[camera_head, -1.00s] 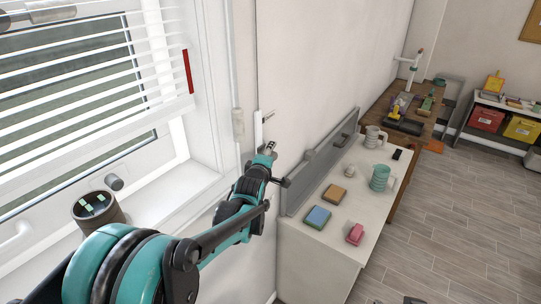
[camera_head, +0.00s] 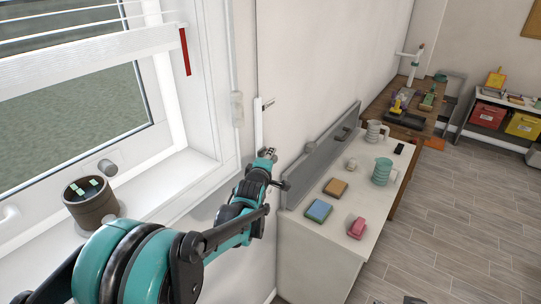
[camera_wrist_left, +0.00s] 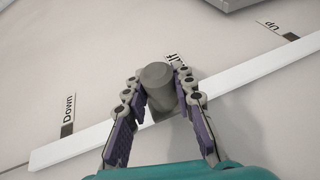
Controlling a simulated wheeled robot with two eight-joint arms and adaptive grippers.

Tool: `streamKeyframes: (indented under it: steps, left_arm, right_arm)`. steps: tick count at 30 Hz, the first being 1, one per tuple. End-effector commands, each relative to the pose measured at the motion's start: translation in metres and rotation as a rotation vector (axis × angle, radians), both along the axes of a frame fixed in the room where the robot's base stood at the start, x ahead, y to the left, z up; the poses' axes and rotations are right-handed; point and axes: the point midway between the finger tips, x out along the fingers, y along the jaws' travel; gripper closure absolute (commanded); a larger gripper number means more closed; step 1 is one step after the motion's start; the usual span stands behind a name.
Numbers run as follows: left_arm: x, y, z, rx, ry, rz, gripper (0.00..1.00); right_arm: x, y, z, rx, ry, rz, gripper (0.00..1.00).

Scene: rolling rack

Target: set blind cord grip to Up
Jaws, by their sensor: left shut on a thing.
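The blind cord grip (camera_wrist_left: 160,88) is a grey cylinder on a long white rail (camera_wrist_left: 262,65). In the left wrist view my left gripper (camera_wrist_left: 158,82) is shut on it, one finger on each side. The grip stands beside the middle label (camera_wrist_left: 176,62), which is partly hidden and appears to read "Half". The "Down" label (camera_wrist_left: 68,115) is at the left and the "Up" label (camera_wrist_left: 275,29) at the upper right. In the head view my left gripper (camera_head: 268,155) is at the wall rail (camera_head: 258,125); the grip cannot be made out there. The white blind (camera_head: 100,50) is partly raised.
A white counter (camera_head: 310,240) stands right of my left arm, with a blue sponge (camera_head: 318,210), a pink block (camera_head: 356,228) and a teal mug (camera_head: 382,172). A brown pot (camera_head: 90,203) stands by the window. Floor at the right is clear.

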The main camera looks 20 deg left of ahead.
Motion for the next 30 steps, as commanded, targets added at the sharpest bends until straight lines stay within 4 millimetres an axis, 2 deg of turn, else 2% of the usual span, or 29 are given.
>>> streamKeyframes:
  steps: [1,3,9,15,21,25,30]
  left_arm:
    - [0.0,0.0,-0.029,0.0,0.001,0.0,1.0]
    - [0.0,0.0,-0.053,0.0,0.002,0.0,1.0]
    - [0.0,0.0,-0.124,0.0,0.002,0.0,1.0]
    - [0.0,0.0,-0.183,0.0,0.002,0.0,1.0]
    - [0.0,0.0,-0.224,0.0,0.002,0.0,1.0]
    - [0.0,0.0,-0.24,0.0,0.002,0.0,1.0]
    - [0.0,0.0,-0.249,0.0,0.002,0.0,1.0]
  right_arm:
    - [0.0,0.0,-0.024,0.0,0.0,0.0,0.58]
    - [0.0,0.0,-0.043,0.0,0.0,0.0,0.58]
    - [0.0,0.0,-0.096,0.0,0.0,0.0,0.58]
    - [0.0,0.0,-0.14,0.0,0.0,0.0,0.58]
    - [0.0,0.0,-0.17,0.0,0.0,0.0,0.58]
    - [0.0,0.0,-0.18,0.0,0.0,0.0,0.58]
    - [0.0,0.0,-0.187,0.0,0.0,0.0,0.58]
